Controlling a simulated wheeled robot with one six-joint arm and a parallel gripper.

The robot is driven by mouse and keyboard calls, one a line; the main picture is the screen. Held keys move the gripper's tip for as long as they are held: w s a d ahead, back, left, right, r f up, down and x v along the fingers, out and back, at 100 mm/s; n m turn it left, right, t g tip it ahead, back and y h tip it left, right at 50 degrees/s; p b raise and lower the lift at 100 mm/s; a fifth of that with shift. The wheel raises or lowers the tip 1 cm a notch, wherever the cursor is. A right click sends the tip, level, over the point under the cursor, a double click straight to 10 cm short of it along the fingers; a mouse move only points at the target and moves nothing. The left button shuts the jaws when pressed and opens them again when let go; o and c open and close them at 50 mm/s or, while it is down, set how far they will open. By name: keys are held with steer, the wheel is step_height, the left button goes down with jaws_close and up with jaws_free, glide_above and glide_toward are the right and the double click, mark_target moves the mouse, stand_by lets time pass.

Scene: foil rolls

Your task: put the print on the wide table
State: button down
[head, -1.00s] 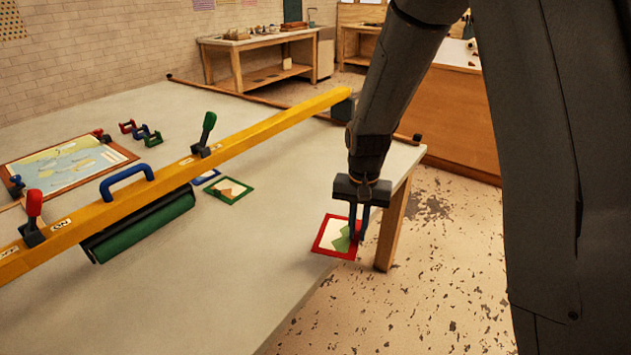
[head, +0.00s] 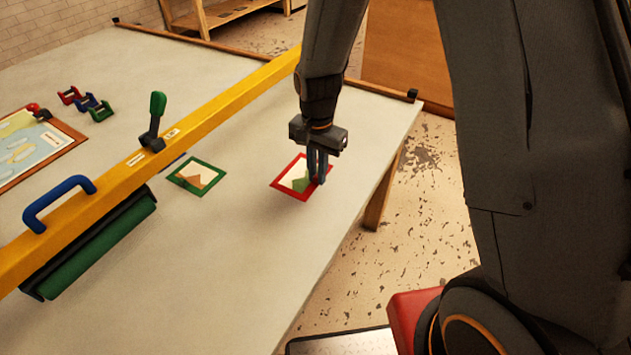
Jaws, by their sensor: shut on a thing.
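The print in my gripper is a small card with a red border and a green shape on cream (head: 291,184). My gripper (head: 317,182) is shut on its right edge. The print is over the right part of the wide grey table (head: 250,262), low and close to the top; I cannot tell whether it touches. A second print, with a green border (head: 197,177), lies flat on the table to the left. The gripper hides part of the red print's right side.
A yellow bar (head: 215,112) with a blue handle (head: 58,200), a green lever (head: 156,118) and a green roller (head: 95,250) crosses the table at left. A framed map (head: 28,150) and small coloured clamps (head: 92,103) lie beyond. Bare tabletop surrounds the red print.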

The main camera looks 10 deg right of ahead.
mark_target(317, 195)
steer(key=shift+f+p, duration=0.6)
steer(key=shift+f, duration=1.8)
steer(key=shift+f, duration=0.15)
steer(key=c, duration=1.8)
jaws_free()
step_height(317, 195, up, 11)
steer(key=b, duration=0.3)
steer(key=shift+r, duration=0.2)
steer(key=shift+s+d+r, duration=0.1)
steer(key=shift+d+r, duration=0.05)
steer(key=shift+r, duration=0.3)
steer(key=s+d+r+n+t, duration=0.1)
steer(key=s+d+r+n, duration=0.2)
steer(key=s+d+n, duration=0.4)
steer(key=s+d, duration=0.4)
steer(key=s, duration=0.1)
steer(key=shift+s+n, duration=0.3)
steer(key=shift+s, duration=0.1)
